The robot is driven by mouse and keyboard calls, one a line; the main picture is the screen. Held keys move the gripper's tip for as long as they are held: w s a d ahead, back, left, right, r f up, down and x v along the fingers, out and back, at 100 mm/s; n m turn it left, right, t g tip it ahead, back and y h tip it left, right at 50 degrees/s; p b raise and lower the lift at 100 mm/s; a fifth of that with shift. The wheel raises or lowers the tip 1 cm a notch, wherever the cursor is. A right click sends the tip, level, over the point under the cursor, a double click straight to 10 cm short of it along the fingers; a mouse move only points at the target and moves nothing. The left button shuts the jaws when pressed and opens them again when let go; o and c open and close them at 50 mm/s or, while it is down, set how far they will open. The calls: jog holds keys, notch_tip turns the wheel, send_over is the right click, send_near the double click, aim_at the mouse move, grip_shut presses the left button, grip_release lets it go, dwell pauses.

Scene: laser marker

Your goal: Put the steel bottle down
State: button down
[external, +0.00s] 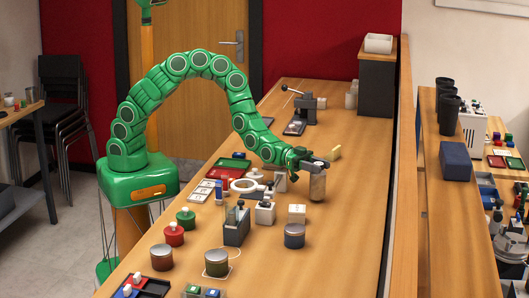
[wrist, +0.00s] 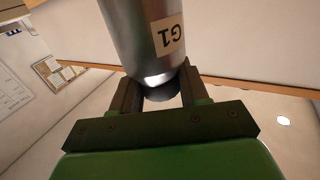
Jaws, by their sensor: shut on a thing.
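The steel bottle (external: 317,185) is a grey metal cylinder at the end of my green arm, over the wooden bench (external: 345,215). In the wrist view the bottle (wrist: 130,30) fills the top middle and carries a pale label reading "G1". My gripper (external: 312,163) is shut on the bottle near its upper end in the external view. The gripper's dark fingers (wrist: 158,92) lie on either side of it in the wrist view. The bottle looks upright in the external view. I cannot tell whether its base touches the bench.
A white block (external: 297,213) and a dark jar with a metal lid (external: 294,236) stand in front of the bottle. The bench to the right is clear.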

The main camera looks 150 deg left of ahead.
jog(key=shift+f, duration=0.6)
dwell(0.6)
jog(key=shift+c, duration=2.4)
grip_release()
notch_tip(320, 180, up, 19)
jog(key=w+d+m+h, duration=0.1)
jog(key=w+d, duration=0.3)
jog(key=d, duration=0.7)
jog(key=w+d+m+t+h, duration=0.1)
jog(key=w+d+h, duration=0.3)
jog(key=d, duration=0.8)
jog(key=shift+d+m, duration=0.15)
jog(key=shift+m, duration=0.55)
jog(key=shift+r, duration=0.1)
